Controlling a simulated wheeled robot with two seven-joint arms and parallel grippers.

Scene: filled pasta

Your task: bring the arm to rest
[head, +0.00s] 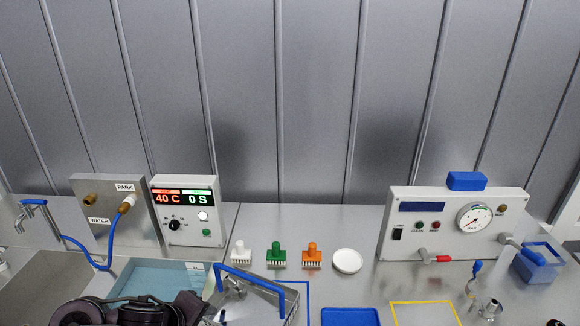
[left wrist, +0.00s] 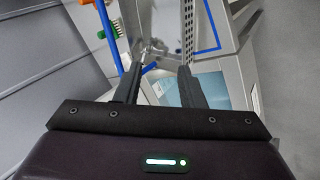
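My left arm comes in at the bottom left of the head view, as a dark wrist (head: 130,311); its fingertips are not clear there. In the left wrist view my left gripper (left wrist: 160,72) has its two dark fingers apart, with no object clearly held between them. A metal basket with a blue handle (head: 265,277) stands just right of the wrist in the head view. Its perforated side (left wrist: 187,38) shows beyond the fingers in the wrist view; whether a finger touches it I cannot tell. My right gripper is not in view.
A teal water bath (head: 160,273) lies behind the left wrist. White (head: 240,251), green (head: 277,256) and orange (head: 312,256) brushes and a white dish (head: 347,261) stand behind the basket. A blue tray (head: 350,317) and gauge panel (head: 455,222) are to the right.

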